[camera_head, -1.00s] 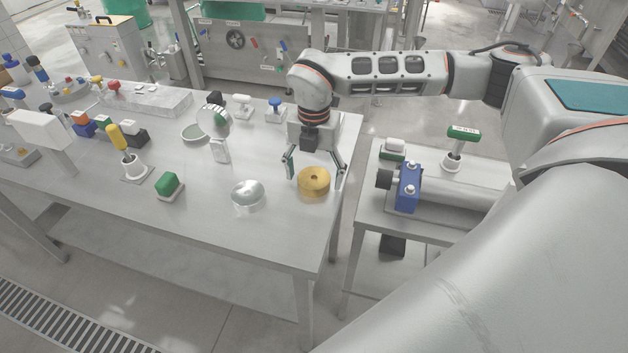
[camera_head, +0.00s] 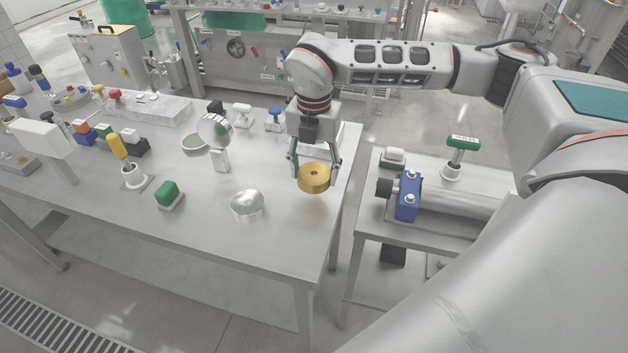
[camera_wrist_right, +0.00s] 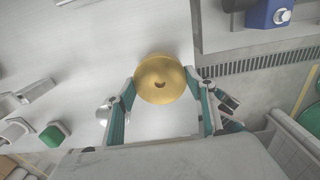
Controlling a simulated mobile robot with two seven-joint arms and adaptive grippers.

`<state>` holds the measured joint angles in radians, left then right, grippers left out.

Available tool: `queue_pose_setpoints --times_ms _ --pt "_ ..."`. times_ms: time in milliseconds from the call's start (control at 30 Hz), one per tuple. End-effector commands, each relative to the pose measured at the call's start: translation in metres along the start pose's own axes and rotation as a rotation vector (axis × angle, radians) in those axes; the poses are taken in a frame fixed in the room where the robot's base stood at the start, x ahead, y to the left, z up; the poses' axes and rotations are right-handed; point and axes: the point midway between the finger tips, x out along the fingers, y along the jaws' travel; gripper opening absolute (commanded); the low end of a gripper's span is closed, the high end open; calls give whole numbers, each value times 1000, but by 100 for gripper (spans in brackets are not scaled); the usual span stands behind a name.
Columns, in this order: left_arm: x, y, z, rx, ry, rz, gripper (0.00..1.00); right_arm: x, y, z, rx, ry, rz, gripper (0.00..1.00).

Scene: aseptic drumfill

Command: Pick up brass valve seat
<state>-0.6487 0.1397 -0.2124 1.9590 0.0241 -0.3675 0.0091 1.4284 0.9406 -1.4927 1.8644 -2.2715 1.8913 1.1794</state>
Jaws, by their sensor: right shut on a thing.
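In the right wrist view the seat (camera_wrist_right: 160,79) sits between the two fingertips (camera_wrist_right: 163,88). My left gripper is not in view.
A shiny metal dome (camera_head: 247,204) stands left of the seat on the table (camera_head: 215,240). A green block (camera_head: 169,195), a round mirror (camera_head: 214,128) and a yellow-handled tool (camera_head: 119,143) are farther left. A side table with a blue clamp (camera_head: 408,196) stands across a gap on the right.

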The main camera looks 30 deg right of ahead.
Motion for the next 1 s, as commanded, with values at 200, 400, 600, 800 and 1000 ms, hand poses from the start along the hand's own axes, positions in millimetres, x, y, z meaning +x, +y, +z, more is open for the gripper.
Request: queue_pose_setpoints --times_ms 200,400,600,800,1000 --pt "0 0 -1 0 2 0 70 -62 2 1 0 -5 8 28" --pt "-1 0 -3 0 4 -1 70 -110 1 0 1 -4 7 28" --pt "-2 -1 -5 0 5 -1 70 -142 1 0 -1 -3 4 28" --pt "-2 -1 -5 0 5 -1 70 -155 0 0 0 -2 3 28" --pt "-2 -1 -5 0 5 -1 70 -157 0 0 0 -1 2 28"
